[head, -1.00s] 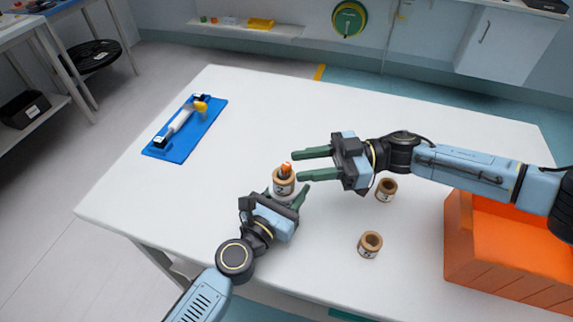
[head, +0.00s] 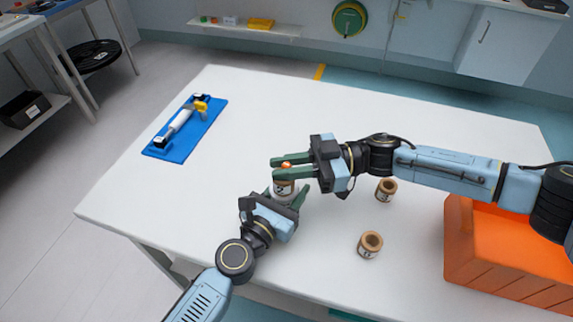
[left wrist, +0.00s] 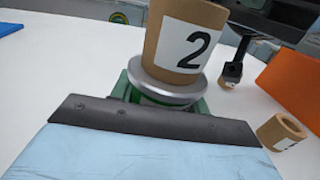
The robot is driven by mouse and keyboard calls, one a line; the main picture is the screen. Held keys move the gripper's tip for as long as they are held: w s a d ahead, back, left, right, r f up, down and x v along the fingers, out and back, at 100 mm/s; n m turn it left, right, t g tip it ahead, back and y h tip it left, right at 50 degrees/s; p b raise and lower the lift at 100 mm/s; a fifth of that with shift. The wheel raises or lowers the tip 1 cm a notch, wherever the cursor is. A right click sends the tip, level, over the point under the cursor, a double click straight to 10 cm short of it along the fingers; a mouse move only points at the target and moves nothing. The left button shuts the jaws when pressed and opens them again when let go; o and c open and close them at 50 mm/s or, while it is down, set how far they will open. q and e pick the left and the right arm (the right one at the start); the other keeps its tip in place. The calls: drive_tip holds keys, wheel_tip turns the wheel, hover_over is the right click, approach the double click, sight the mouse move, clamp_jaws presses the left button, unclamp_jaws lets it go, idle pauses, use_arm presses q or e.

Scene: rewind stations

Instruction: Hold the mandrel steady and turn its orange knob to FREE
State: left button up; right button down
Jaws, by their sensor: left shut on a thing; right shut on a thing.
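The mandrel stands upright on the white table (head: 410,130), its silver flange (left wrist: 165,93) visible in the left wrist view. A brown core (left wrist: 185,40) labelled 2 sits over it. My left gripper (head: 287,194) is shut on the mandrel below the core. My right gripper (head: 277,168) comes from the right and is shut on the knob, its fingers hiding part of it.
Two loose brown cores, one behind (head: 386,190) and one in front (head: 370,244), stand right of the mandrel. An orange bin (head: 470,270) is at the right. A blue board (head: 205,128) with a white roller lies at the back left. The table between is clear.

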drive_tip(key=shift+s+m+t, duration=0.1)
drive_tip(key=shift+m+t, duration=0.2)
drive_tip(key=shift+t, duration=0.2)
drive_tip(key=m+t, duration=0.3)
drive_tip(key=t, duration=0.1)
drive_tip(key=shift+s+a, duration=0.1)
drive_tip(key=shift+a+m+t+h, duration=0.1)
drive_tip(key=shift+m+t+h, duration=0.2)
drive_tip(key=shift+m+t, duration=0.6)
drive_tip(key=shift+m+t+h, duration=0.3)
drive_tip(key=shift+m+t, duration=0.1)
drive_tip(key=shift+t, duration=1)
drive_tip(key=c, duration=1.4)
unclamp_jaws()
